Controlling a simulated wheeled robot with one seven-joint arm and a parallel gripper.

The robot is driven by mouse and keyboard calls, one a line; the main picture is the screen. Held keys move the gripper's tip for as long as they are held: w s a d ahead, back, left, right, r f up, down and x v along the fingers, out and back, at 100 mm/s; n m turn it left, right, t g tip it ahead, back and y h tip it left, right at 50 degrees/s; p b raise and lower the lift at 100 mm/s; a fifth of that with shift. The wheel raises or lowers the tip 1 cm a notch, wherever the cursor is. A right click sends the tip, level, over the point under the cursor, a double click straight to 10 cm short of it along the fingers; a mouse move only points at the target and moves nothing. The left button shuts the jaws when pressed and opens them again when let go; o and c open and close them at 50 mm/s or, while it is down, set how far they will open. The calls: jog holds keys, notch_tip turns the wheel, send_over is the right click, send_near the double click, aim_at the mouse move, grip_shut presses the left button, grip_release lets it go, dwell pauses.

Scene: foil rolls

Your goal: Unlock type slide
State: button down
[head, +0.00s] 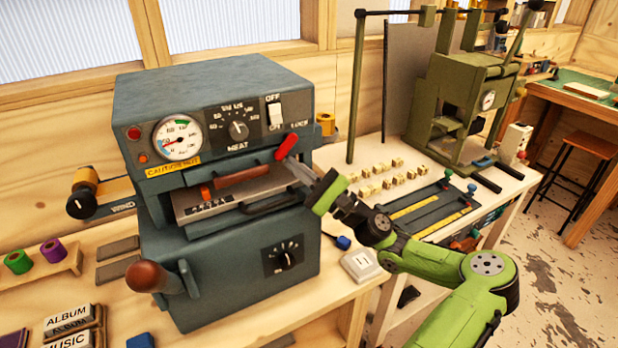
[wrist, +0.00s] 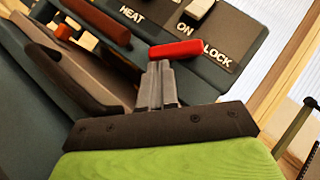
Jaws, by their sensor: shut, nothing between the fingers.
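The type slide (head: 240,190) is a metal plate with a brown handle in the front opening of the blue-grey foil press (head: 220,100). A red lever (head: 286,147) sits on the press's right front, below the "LOCK" label; it also shows in the wrist view (wrist: 176,49). My gripper (head: 300,168) is at the right end of the slide opening, just below the red lever. In the wrist view its fingers (wrist: 158,70) are together and empty, with the tips close under the lever. I cannot tell whether they touch it.
A dark handle (head: 270,203) runs along the slide's front, close to my gripper. A brown-knobbed lever (head: 147,277) sticks out at the press's lower left. Small type blocks (head: 380,180) and a green press (head: 465,95) stand on the bench to the right.

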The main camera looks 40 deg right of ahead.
jog(key=p, duration=0.1)
jog(key=a+p, duration=0.1)
jog(key=p, duration=0.1)
jog(key=shift+w+a+r, duration=0.15)
jog(key=shift+w+r, duration=0.05)
jog(key=shift+r, duration=0.2)
jog(key=shift+w+a+f+p, duration=0.1)
jog(key=shift+a+p, duration=0.3)
jog(key=shift+p, duration=0.2)
jog(key=shift+f, duration=0.1)
